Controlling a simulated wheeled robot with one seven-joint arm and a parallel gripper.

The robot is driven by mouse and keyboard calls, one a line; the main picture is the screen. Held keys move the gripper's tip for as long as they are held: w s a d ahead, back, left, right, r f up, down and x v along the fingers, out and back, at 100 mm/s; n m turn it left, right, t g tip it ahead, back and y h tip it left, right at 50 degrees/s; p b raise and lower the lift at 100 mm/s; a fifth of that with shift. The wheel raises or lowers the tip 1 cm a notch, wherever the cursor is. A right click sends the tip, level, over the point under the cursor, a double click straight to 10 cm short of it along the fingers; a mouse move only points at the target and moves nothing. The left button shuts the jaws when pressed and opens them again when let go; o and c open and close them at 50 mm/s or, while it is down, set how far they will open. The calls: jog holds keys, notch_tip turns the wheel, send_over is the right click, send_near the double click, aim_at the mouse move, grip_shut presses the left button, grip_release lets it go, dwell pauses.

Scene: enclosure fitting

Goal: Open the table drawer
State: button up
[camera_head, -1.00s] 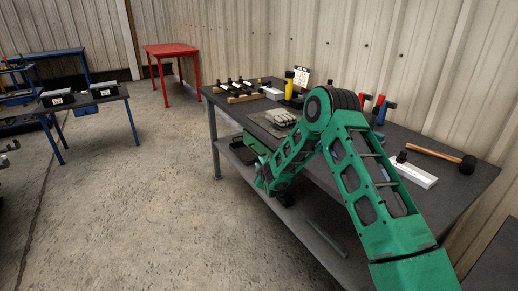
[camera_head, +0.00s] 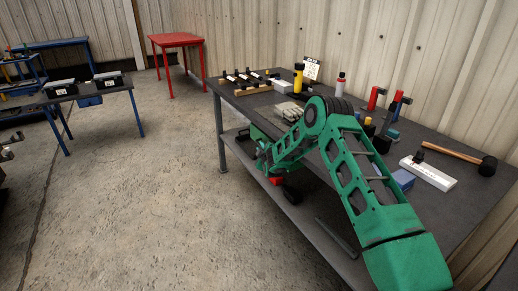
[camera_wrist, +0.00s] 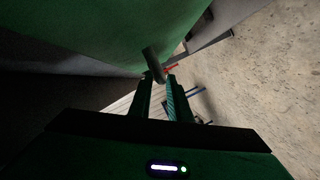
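The green drawer (camera_wrist: 100,25) fills the upper left of the wrist view. A grey bar-like handle (camera_wrist: 152,62) stands out from it. My gripper (camera_wrist: 160,84) is open, with its two fingers apart. The near end of the handle lies at the gap between the fingertips; I cannot tell whether they touch it. In the head view, my green arm reaches down in front of the dark table (camera_head: 440,212), and its wrist is low by the table's left front side. The arm hides most of the drawer there, and how far out it stands is unclear.
A lower shelf (camera_head: 300,215) lies under the table. The concrete floor (camera_head: 150,200) to the left is clear.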

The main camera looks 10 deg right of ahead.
jog(key=shift+x, duration=1.4)
